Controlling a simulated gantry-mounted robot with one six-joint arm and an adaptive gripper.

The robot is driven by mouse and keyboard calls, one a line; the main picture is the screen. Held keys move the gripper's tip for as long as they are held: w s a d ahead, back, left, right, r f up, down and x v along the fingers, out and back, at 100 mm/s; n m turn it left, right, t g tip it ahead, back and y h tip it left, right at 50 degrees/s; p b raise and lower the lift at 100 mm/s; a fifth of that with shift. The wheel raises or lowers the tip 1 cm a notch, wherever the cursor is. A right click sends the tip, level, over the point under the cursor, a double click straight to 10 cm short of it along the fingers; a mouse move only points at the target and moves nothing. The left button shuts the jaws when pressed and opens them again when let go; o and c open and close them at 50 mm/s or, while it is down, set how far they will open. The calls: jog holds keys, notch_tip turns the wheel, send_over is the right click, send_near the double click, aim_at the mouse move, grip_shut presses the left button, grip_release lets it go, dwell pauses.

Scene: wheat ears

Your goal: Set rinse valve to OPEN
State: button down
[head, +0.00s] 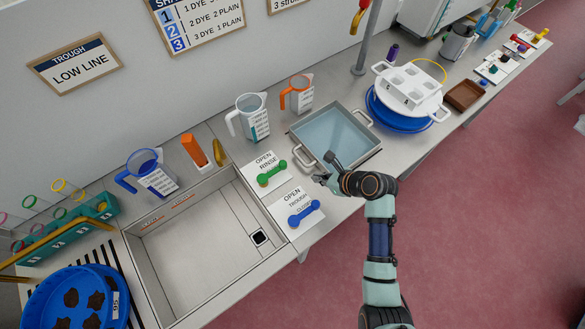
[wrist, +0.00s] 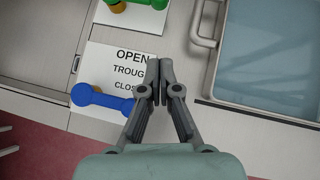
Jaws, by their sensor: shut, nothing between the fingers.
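The rinse valve is a green dumbbell-shaped handle (head: 271,172) on a white card reading OPEN and RINSE in the head view. It lies slanted across the card's lower part, below the words. Its end shows at the top of the wrist view (wrist: 135,3). My gripper (head: 319,179) is at the right of the valve cards, apart from the green handle. In the wrist view its fingers (wrist: 160,68) are shut together and empty, over the right edge of the trough card. The height of the fingertips above the card is hard to tell.
The blue trough valve handle (head: 303,213) sits on the card just in front, left of my fingers in the wrist view (wrist: 105,100). A metal tray of water (head: 367,159) stands close on the right. An empty sink (head: 190,250) lies left. Jugs stand behind.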

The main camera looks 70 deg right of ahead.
aim_at(286, 168)
jog(key=b+x, duration=0.2)
jog(key=x, duration=0.7)
jog(key=shift+f, duration=0.1)
jog(key=w, duration=0.2)
jog(key=w+d, duration=0.1)
jog(key=shift+w+d+f, duration=0.15)
jog(key=shift+w+f, duration=0.05)
jog(key=shift+w, duration=0.15)
jog(key=shift+w+d, duration=0.1)
jog(key=shift+w, duration=0.3)
jog(key=shift+w, duration=0.1)
